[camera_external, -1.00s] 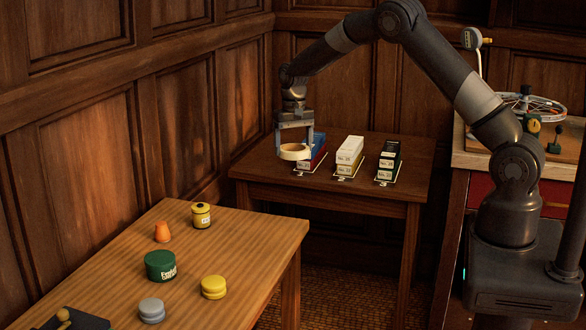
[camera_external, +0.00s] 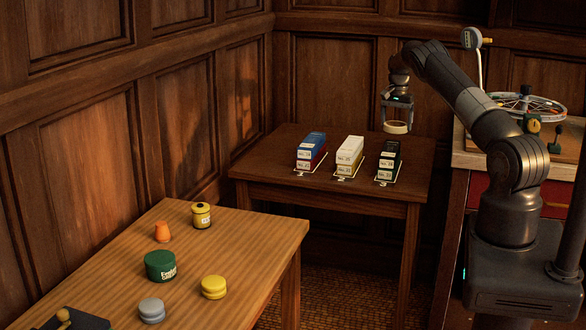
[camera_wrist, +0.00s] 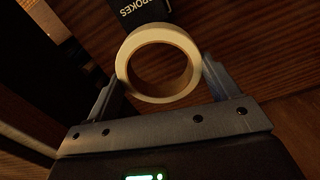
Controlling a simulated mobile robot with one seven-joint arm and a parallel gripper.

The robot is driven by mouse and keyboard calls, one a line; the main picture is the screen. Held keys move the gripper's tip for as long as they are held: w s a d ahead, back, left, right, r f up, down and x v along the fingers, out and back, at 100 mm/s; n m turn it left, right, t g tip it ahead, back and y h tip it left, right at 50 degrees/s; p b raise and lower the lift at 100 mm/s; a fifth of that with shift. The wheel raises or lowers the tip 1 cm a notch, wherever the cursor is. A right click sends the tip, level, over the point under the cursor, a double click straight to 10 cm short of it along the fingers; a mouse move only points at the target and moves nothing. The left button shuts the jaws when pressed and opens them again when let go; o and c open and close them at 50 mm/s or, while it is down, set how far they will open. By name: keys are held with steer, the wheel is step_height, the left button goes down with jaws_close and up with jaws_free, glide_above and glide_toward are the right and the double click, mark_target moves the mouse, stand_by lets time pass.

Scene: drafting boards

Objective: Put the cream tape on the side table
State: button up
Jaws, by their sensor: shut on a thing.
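The cream tape (camera_external: 397,128) is a round roll with an open middle. My gripper (camera_external: 397,122) is shut on it, one finger on each side, as the wrist view (camera_wrist: 159,62) also shows. In the external view it appears over the right back part of the side table (camera_external: 262,166), above and behind the dark green boxes; the gap below it is hard to judge. The side table is dark wood and carries several stacked boxes.
Blue and red boxes (camera_external: 311,148), white boxes (camera_external: 349,153) and dark green boxes (camera_external: 389,160) stand on the side table, with bare wood at its left. A lighter table (camera_external: 230,240) in front holds small containers. A red workbench (camera_external: 476,192) stands at right.

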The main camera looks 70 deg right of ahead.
mark_target(404, 123)
steer(key=s+d, duration=0.2)
steer(key=shift+s+f+m, duration=0.15)
steer(key=shift+s+m, duration=0.15)
steer(key=shift+s+d+f, duration=0.1)
steer(key=shift+s+f, duration=0.1)
steer(key=shift+f, duration=0.15)
step_height(404, 123, down, 9)
steer(key=shift+f, duration=0.15)
steer(key=shift+f, duration=0.1)
steer(key=o, duration=0.9)
